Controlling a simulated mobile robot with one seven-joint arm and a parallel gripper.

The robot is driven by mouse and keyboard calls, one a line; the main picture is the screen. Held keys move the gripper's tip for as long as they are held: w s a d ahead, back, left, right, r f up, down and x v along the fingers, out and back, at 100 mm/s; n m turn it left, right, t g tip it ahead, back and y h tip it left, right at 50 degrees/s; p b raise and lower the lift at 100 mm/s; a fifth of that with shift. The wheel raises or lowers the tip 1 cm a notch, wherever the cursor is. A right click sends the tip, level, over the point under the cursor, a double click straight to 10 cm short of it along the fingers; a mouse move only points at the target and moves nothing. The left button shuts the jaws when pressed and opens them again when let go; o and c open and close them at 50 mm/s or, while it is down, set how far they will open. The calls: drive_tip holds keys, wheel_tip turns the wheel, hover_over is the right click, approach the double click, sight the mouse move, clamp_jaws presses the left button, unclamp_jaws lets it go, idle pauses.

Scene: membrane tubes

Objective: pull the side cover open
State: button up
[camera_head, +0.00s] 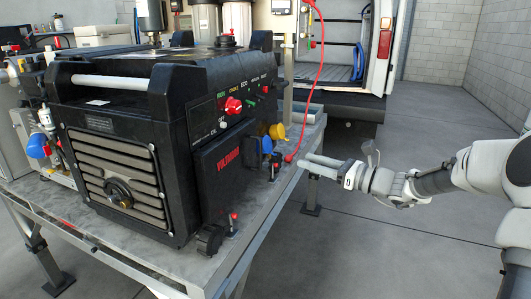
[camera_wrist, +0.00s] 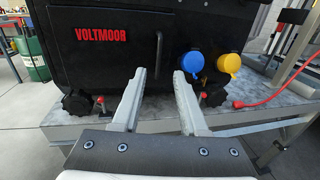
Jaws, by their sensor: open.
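The black generator (camera_head: 120,150) stands on a metal table in the head view. Its side cover (camera_head: 216,182) is a dark panel with red VOLTMOOR lettering, and it looks shut. In the wrist view the cover (camera_wrist: 110,58) fills the upper left, with a thin vertical bar (camera_wrist: 159,52) near its right edge. My gripper (camera_head: 304,164) is off the table's right edge, apart from the generator. In the wrist view my gripper (camera_wrist: 160,74) is open and empty, its fingertips below the bar and either side of its line. I cannot tell the exact gap.
A blue cap (camera_wrist: 192,63) and a yellow cap (camera_wrist: 229,64) sit right of the bar. A red cable (camera_head: 318,75) hangs down to the table (camera_head: 275,185). A small red-topped part (camera_head: 233,222) and black feet stand near the generator's base. Floor right of the table is clear.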

drive_tip(key=b+x, duration=0.2)
drive_tip(key=x, duration=1.2)
drive_tip(key=shift+w+a+b, duration=0.2)
drive_tip(key=shift+a+b, duration=0.1)
drive_tip(key=shift+b, duration=0.05)
clamp_jaws()
idle(0.6)
